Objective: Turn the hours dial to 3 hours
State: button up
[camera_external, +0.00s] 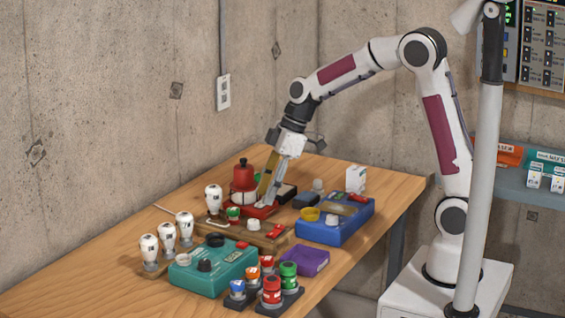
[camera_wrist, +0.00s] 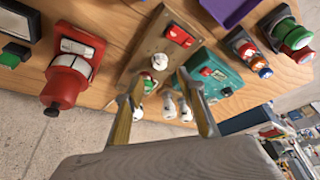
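No readable label marks the hours dial, so I cannot tell which knob it is. The wooden panel (camera_external: 238,233) carries a white knob (camera_external: 253,224) and a red rocker switch (camera_external: 274,231). The wrist view shows this white knob (camera_wrist: 159,62) ahead of and between my fingers. My gripper (camera_wrist: 160,103) is open and empty, pointing down above the table behind the wooden panel.
A red device (camera_external: 243,178) stands close beside my gripper. White bulb-like parts (camera_external: 185,224) stand at left. Bare tabletop (camera_external: 90,280) lies front left; the concrete wall is behind.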

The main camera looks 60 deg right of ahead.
aim_at(254, 221)
jog(key=shift+f, duration=0.1)
jog(key=shift+x, duration=3.85)
grip_shut()
